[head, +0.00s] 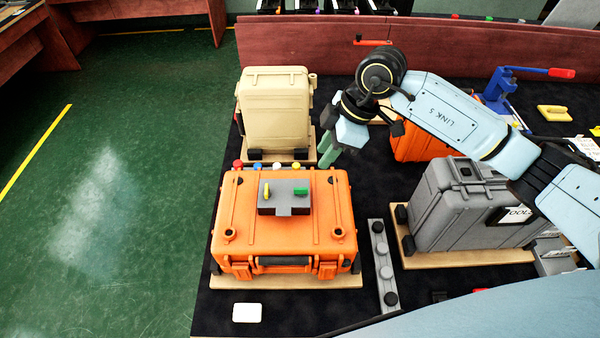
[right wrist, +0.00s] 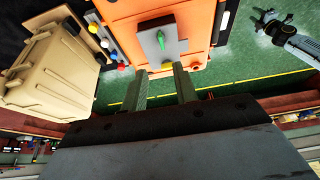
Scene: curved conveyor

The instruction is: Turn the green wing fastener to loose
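The green wing fastener (head: 301,191) sits on the right part of a grey block (head: 284,207) on top of the orange case (head: 230,245). A yellow wing (head: 267,191) stands on the block's left part. In the right wrist view the green fastener (right wrist: 162,40) shows upright in the picture, beyond the fingertips. My right gripper (head: 328,155) is above and behind the case's right rear corner, apart from the fastener. Its two fingers (right wrist: 160,70) are spread with nothing between them. An arm (right wrist: 290,35), probably my left, shows small at the right wrist view's upper right; its finger state is unclear.
A beige case (head: 275,105) stands behind the orange one. Coloured knobs (head: 257,167) line the orange case's rear edge. A grey case (head: 455,210) and a grey strip with dark knobs (head: 381,255) are to the right. Green floor lies open left.

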